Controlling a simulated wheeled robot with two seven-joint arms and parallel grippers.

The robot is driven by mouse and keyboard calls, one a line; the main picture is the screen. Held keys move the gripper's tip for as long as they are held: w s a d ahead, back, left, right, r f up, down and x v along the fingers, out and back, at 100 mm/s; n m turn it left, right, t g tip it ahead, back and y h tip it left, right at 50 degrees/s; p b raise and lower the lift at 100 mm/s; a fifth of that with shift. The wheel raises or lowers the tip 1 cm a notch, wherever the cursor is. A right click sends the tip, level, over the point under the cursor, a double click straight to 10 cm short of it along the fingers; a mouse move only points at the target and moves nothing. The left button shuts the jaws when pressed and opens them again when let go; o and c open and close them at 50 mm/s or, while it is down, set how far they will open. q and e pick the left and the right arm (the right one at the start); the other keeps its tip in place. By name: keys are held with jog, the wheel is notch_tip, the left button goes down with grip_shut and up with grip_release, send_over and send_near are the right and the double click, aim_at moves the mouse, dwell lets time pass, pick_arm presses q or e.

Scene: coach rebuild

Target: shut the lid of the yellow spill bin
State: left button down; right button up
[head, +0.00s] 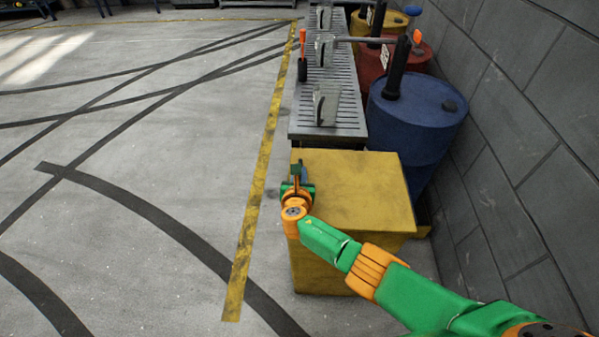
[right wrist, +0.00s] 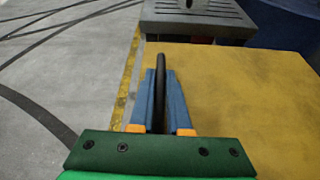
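The yellow spill bin (head: 345,262) stands at the near end of the grated bench in the head view. Its yellow lid (head: 365,190) looks flat and down over the box; I see no gap, though my arm covers part of the front edge. My right gripper (head: 297,180) is at the lid's left edge. In the right wrist view, its blue fingers (right wrist: 161,105) lie close against both sides of a dark bar-like handle (right wrist: 161,68), with the lid (right wrist: 250,110) to the right. My left gripper is not in view.
A grey grated bench (head: 345,128) with metal brackets and an orange-handled tool (head: 302,55) stands behind the bin. A blue drum (head: 425,115), a red drum (head: 415,60) and a yellow drum line the block wall (head: 530,150). Floor to the left is clear.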

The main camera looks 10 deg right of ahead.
jog(key=o, duration=0.3)
jog(key=shift+f, duration=0.4)
jog(key=shift+o, duration=0.7)
jog(key=shift+w+a, duration=0.1)
jog(key=shift+w, duration=0.05)
jog(key=shift+r, duration=0.2)
jog(key=p+v, duration=0.5)
jog(key=v, duration=0.1)
jog(key=shift+s+r+p, duration=0.2)
jog(key=shift+s+p, duration=0.05)
jog(key=shift+p, duration=0.05)
jog(key=shift+s, duration=0.25)
jog(key=shift+f, duration=0.15)
